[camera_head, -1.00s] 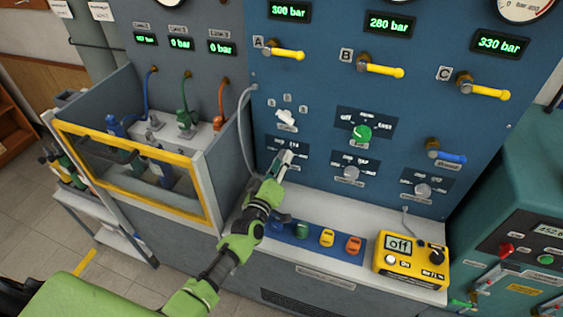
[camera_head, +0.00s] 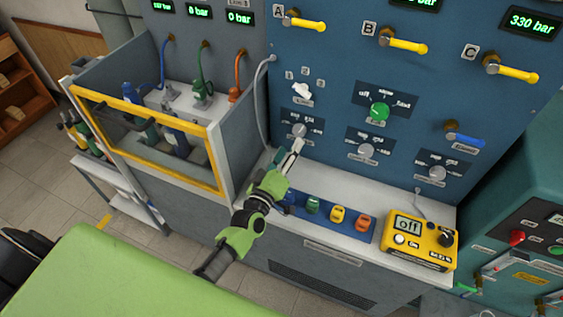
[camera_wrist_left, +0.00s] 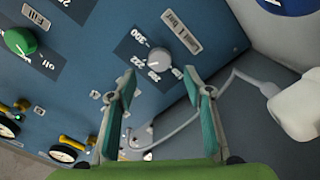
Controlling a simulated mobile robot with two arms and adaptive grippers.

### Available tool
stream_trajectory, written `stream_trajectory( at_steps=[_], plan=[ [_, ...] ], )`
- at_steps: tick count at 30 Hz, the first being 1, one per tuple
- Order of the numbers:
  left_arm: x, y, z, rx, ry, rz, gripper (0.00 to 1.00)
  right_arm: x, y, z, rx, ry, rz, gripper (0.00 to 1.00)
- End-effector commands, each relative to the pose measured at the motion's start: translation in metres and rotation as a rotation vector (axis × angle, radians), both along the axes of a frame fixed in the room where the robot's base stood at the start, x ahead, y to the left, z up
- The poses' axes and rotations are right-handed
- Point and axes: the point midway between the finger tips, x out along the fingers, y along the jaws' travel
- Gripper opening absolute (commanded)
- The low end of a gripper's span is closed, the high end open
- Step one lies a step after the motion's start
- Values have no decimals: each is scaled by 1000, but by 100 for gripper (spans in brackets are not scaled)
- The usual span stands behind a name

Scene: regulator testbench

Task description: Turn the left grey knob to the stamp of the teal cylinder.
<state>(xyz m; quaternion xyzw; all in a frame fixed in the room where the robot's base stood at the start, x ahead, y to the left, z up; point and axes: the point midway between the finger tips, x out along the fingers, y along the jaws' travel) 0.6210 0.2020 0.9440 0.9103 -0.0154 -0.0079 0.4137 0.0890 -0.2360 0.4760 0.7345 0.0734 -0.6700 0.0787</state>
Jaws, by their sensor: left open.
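The left grey knob (camera_head: 299,130) sits on a dark plate low on the blue panel, under a white selector. In the left wrist view this knob (camera_wrist_left: 188,72) is round, with pale numbers beside it on its plate. My left gripper (camera_head: 290,153) is open just below the knob and apart from it. Its two teal-padded fingers (camera_wrist_left: 160,105) stand spread in the wrist view, with nothing between them. Dark bluish cylinders (camera_head: 174,141) stand behind the yellow-framed guard. I cannot tell which one is teal, and no stamp is readable. My right gripper is out of view.
Grey knobs (camera_head: 367,150) and (camera_head: 437,173) sit to the right, a green knob (camera_head: 380,112) above. Yellow levers (camera_head: 404,45) line the panel. A yellow meter (camera_head: 420,243) stands on the ledge. The guard box (camera_head: 222,160) with its yellow frame is close on the left.

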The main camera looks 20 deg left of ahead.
Motion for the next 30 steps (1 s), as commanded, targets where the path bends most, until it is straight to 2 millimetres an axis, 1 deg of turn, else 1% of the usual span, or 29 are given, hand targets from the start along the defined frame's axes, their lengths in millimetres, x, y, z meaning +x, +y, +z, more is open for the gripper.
stream_trajectory(
  at_steps=[1,3,6,10,15,30],
  plan=[
    [-12,1,-1,1,3,0,47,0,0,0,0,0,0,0],
    [-25,1,-1,2,3,0,47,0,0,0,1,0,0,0],
    [-40,2,-1,2,2,-1,47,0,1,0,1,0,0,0],
    [-53,2,0,3,1,0,47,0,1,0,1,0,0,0],
    [-59,2,0,2,1,-1,47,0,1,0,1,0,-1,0],
    [-59,1,0,6,5,-6,47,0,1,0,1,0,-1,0]
  ],
)
